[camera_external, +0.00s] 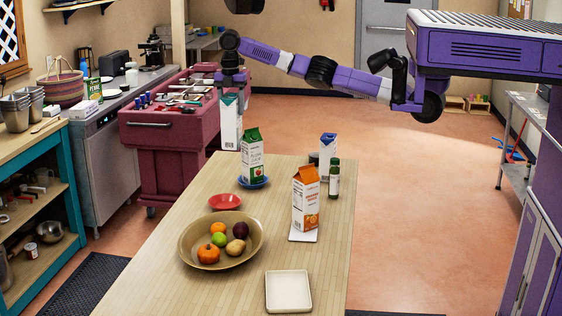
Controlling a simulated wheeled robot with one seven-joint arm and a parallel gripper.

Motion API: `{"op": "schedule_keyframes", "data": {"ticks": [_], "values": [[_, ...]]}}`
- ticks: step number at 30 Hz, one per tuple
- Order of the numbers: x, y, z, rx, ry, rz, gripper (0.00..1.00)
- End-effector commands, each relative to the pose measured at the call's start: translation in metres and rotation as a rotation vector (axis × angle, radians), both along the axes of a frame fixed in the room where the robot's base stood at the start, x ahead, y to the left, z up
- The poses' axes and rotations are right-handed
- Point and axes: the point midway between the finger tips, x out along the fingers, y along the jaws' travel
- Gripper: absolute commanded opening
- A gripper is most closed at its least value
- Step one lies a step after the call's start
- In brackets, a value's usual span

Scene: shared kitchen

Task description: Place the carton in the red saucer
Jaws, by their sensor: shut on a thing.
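My gripper (231,89) is shut on a white carton (230,128) with a blue-green top. The carton hangs upright, and its bottom lines up with the table's far left corner; I cannot tell if it is over the tabletop. The red saucer (225,201) lies empty on the wooden table, lower in the picture than the carton and nearer to the camera. The gripper's fingers are small and partly hidden.
On the table (178,231), a green-and-white carton (252,158) stands on a blue saucer (253,183). An orange carton (305,201), a dark bottle (334,180) and a blue-and-white carton (328,146) stand right. A fruit bowl (189,250) and an empty square dish (288,291) are nearer.

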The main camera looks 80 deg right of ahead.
Motion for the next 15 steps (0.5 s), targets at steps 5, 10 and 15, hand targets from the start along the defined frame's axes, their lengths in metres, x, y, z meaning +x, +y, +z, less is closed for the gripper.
{"op": "schedule_keyframes", "data": {"ticks": [5,10,15], "values": [[-0.001,-0.001,-0.03,-0.001,0.001,0.003,0.0],[0.0,-0.001,-0.063,-0.001,0.0,0.001,0.0],[-0.001,0.0,-0.097,-0.001,0.002,0.001,0.0]]}}
